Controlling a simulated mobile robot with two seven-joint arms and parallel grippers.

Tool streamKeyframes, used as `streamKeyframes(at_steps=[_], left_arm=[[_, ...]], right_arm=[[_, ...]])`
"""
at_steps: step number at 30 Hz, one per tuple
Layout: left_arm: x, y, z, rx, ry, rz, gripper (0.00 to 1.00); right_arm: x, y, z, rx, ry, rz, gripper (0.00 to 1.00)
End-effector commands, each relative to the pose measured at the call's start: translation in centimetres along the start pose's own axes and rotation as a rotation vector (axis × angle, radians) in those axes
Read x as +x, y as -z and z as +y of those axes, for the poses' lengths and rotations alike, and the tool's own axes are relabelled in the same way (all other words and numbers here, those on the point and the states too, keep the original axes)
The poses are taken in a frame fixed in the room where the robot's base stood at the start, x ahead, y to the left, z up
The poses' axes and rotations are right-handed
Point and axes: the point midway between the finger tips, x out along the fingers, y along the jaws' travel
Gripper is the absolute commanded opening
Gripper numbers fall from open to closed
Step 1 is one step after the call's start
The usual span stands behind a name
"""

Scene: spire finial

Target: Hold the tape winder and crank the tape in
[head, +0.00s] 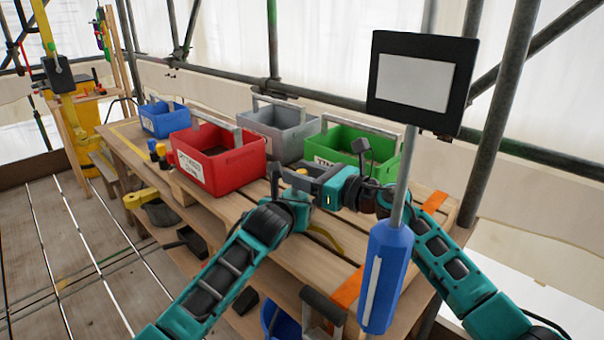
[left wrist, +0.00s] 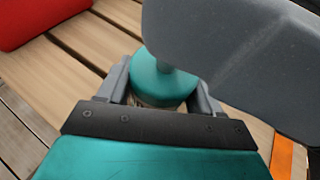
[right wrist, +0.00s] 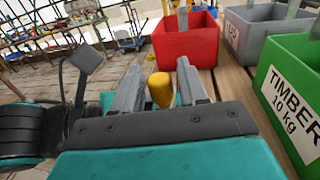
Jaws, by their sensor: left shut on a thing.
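My left gripper (left wrist: 162,95) is shut on a teal rounded handle (left wrist: 160,80), which appears to belong to the tape winder. A large smooth grey part (left wrist: 240,50) covers the upper right of the left wrist view; I cannot tell whether it is the winder's body. In the head view the winder is small and mostly hidden where my two grippers meet above the bench. My right gripper (right wrist: 158,72) has its fingers apart on either side of a yellow knob (right wrist: 160,91), apparently the crank's; a gap shows beside it.
Red (head: 212,165), grey (head: 283,145), green (head: 365,155) and blue (head: 165,120) crates stand along the wooden bench (head: 140,150). A grey rod with a blue body (head: 386,275) and a black-framed panel (head: 420,80) stand close in front on the right. Scaffold poles run behind.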

Motion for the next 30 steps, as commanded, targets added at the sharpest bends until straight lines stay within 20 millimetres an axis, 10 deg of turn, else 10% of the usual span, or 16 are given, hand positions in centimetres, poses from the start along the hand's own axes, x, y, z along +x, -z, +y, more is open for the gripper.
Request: streamKeyframes(at_steps=[14, 30], left_arm=[[0.0, 0.1, 0.0, 0.001, 0.0, 0.001, 0.3], [0.0, 0.1, 0.0, 0.001, 0.0, 0.001, 0.3]], right_arm=[[-1.2, 0.0, -0.1, -0.001, 0.001, 0.0, 0.49], [-10.9, 0.1, 0.0, 0.001, 0.0, 0.001, 0.49]])
